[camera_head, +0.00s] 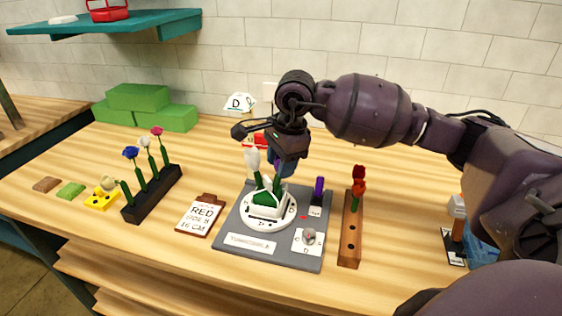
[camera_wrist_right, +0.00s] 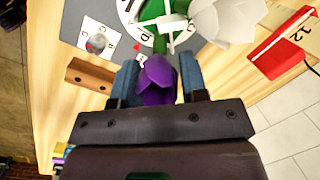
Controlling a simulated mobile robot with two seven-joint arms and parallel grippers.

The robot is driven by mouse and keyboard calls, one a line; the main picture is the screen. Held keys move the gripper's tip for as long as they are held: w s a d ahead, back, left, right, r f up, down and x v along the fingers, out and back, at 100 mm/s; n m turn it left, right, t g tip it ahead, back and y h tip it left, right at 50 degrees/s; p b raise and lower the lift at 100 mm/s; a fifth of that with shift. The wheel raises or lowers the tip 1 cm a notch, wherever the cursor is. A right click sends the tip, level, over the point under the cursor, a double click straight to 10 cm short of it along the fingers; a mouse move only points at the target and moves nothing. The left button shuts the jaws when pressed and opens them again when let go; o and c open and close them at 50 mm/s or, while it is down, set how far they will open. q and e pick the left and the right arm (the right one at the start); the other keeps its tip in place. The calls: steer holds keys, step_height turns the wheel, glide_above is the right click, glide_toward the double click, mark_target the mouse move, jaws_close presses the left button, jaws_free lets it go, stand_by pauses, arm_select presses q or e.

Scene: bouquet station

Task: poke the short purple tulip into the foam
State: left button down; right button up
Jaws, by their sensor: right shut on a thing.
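The short purple tulip (camera_wrist_right: 158,82) is between the blue fingers of my right gripper (camera_wrist_right: 160,78), bloom toward the wrist camera. Its green stem (camera_wrist_right: 160,42) points toward the white dial. In the head view my right gripper (camera_head: 281,168) is shut on it just above the white pot (camera_head: 266,209), mostly hiding the bloom. Green foam (camera_head: 265,199) fills the pot; I cannot tell whether the stem tip touches it. A white tulip (camera_head: 252,160) stands upright in the pot, left of the gripper; it also shows in the wrist view (camera_wrist_right: 228,18). My left gripper is not in view.
The pot stands on a grey base (camera_head: 236,233) with a knob (camera_head: 309,236) and a purple upright piece (camera_head: 319,188). Green blocks (camera_head: 152,106) lie behind.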

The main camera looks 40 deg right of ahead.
steer(key=shift+f, duration=0.2)
stand_by(0.4)
stand_by(0.6)
steer(key=o, duration=0.7)
steer(key=shift+r, duration=0.15)
